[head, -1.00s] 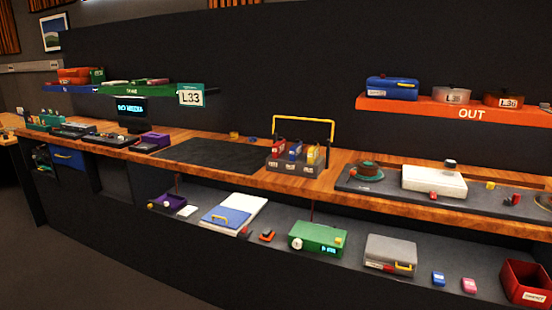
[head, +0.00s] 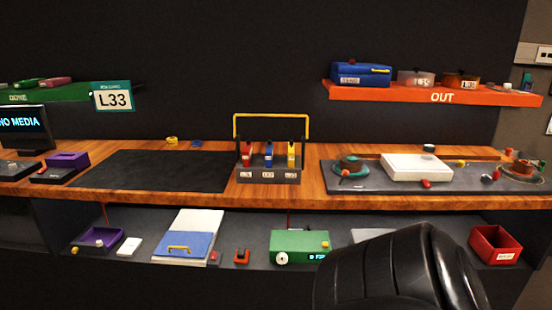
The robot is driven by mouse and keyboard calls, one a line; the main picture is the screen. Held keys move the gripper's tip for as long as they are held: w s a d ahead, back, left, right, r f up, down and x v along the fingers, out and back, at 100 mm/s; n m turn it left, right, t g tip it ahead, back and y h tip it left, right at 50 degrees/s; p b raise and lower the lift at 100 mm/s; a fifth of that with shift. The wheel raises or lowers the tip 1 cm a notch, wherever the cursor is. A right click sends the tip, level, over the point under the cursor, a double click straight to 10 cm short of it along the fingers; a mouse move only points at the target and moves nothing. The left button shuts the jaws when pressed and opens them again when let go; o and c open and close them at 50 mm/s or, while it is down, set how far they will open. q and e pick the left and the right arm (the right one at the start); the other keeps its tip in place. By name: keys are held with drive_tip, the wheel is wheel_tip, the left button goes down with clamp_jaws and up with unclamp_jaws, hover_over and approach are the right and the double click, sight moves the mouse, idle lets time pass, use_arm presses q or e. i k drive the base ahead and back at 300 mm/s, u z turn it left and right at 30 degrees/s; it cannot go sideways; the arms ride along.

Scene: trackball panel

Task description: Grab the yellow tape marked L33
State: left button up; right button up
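A grey caddy (head: 268,176) with a tall yellow handle stands on the wooden bench near the middle of the head view. In it stand a red item (head: 246,152), a blue item (head: 269,157) and a yellow item (head: 291,155), side by side. White labels show on the caddy's front, too small to read surely. A card reading L33 (head: 112,96) hangs at the right end of the green shelf. I cannot read L33 on the yellow item itself. Neither gripper shows; a black part of my arm covers the lower right.
A dark mat (head: 150,170) lies bare left of the caddy. A grey tray (head: 345,184) with a white box (head: 416,167) is on the right. An orange OUT shelf (head: 435,95) hangs above. Below, a lower shelf holds a green box (head: 299,246) and a red bin (head: 495,244).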

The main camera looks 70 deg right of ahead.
sight(291, 148)
drive_tip(key=z, duration=0.7)
drive_tip(key=i, duration=0.85)
drive_tip(key=z, duration=0.95)
